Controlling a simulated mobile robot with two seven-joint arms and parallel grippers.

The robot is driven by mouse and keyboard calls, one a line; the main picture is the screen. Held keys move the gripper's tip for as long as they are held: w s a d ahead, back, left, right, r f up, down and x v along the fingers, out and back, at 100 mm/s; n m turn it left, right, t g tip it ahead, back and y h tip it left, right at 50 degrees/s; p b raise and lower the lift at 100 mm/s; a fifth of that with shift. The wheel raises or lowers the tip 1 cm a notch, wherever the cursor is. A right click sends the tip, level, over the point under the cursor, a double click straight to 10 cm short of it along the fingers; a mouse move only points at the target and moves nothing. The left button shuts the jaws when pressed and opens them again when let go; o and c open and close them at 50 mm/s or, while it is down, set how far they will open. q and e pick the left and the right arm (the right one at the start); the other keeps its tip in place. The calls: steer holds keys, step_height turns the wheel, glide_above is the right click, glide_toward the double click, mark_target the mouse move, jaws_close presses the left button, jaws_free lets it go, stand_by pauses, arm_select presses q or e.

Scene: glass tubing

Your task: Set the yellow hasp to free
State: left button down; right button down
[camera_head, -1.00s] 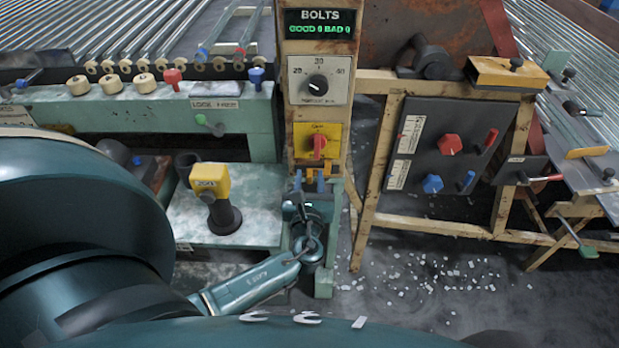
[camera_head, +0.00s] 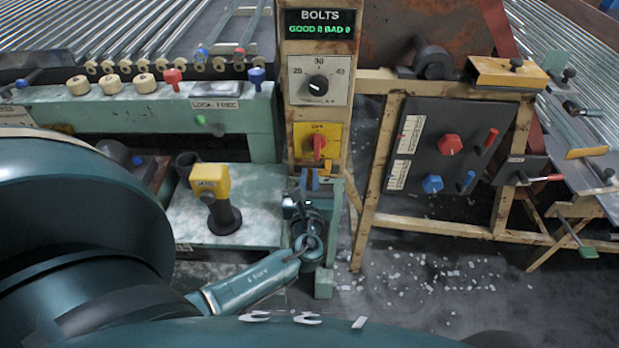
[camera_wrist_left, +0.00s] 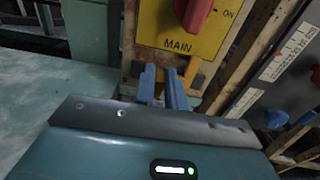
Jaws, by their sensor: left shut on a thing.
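The yellow hasp (camera_head: 326,171) shows as a small orange-yellow tab just below the yellow MAIN switch plate on the cream post. In the left wrist view the hasp (camera_wrist_left: 190,72) shows beside and behind the fingertips, partly hidden by them. My left gripper (camera_head: 309,181) has its blue fingers at the hasp. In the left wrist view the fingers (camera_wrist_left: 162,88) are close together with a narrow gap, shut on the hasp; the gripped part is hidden. My right gripper is not in view.
The MAIN plate (camera_head: 330,138) with its red knob (camera_head: 319,146) sits right above the fingers. A yellow box on a black post (camera_head: 211,183) stands to the left. A dark panel (camera_head: 443,165) with red and blue knobs is to the right. A LOCK FREE label (camera_head: 215,104) sits on the green beam.

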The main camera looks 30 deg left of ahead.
arm_select(q)
steer(key=shift+s+a+p, duration=0.2)
steer(key=shift+s+a, duration=0.15)
steer(key=shift+a, duration=0.2)
steer(key=shift+s+a+p, duration=0.2)
steer(key=shift+s+a, duration=0.15)
steer(key=shift+a, duration=0.3)
steer(key=c, duration=1.4)
jaws_free()
steer(key=shift+s, duration=0.1)
steer(key=shift+c, duration=0.2)
steer(key=v, duration=1.3)
